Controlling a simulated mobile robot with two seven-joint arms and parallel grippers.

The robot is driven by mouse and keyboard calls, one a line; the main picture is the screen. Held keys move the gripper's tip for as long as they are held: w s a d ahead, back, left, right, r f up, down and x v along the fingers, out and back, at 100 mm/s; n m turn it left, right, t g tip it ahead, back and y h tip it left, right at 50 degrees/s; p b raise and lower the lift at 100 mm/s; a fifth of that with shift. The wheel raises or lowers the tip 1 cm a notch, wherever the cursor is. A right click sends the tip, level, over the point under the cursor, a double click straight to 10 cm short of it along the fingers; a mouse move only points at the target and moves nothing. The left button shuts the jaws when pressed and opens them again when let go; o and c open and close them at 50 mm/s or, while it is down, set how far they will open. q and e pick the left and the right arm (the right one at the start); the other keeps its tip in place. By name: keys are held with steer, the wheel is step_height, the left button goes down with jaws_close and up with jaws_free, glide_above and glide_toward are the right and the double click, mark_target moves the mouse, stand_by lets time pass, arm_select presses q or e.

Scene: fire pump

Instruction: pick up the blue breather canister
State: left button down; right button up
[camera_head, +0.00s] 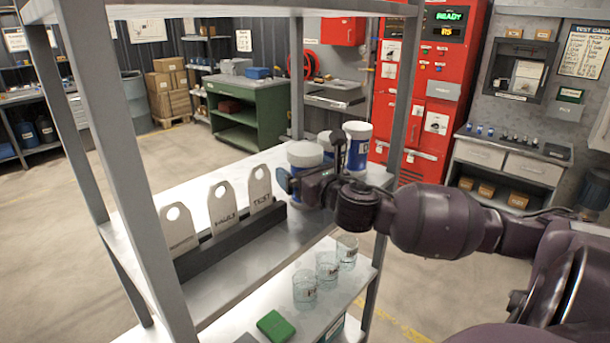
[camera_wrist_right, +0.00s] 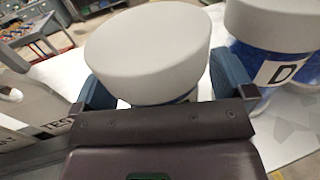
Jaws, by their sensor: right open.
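A canister with a wide white lid (camera_head: 305,153) stands on the upper shelf; a little blue shows below its lid in the wrist view (camera_wrist_right: 150,45). My right gripper (camera_head: 308,176) is open, with one blue finger on each side of this canister in the wrist view (camera_wrist_right: 163,88). I cannot tell whether the fingers touch it. A second white-lidded blue canister (camera_head: 357,146), marked D in the wrist view (camera_wrist_right: 276,52), stands to its right. A third lidded canister (camera_head: 327,141) is partly hidden behind my gripper. My left gripper is not in view.
A dark rack with several labelled grey tags (camera_head: 222,207) stands left of the canisters. Grey shelf posts (camera_head: 135,190) rise in front and at the right. Glass beakers (camera_head: 327,269) and a green block (camera_head: 275,326) sit on the lower shelf.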

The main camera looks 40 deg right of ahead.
steer(key=shift+c, duration=0.3)
steer(key=c, duration=1)
steer(key=shift+c, duration=0.2)
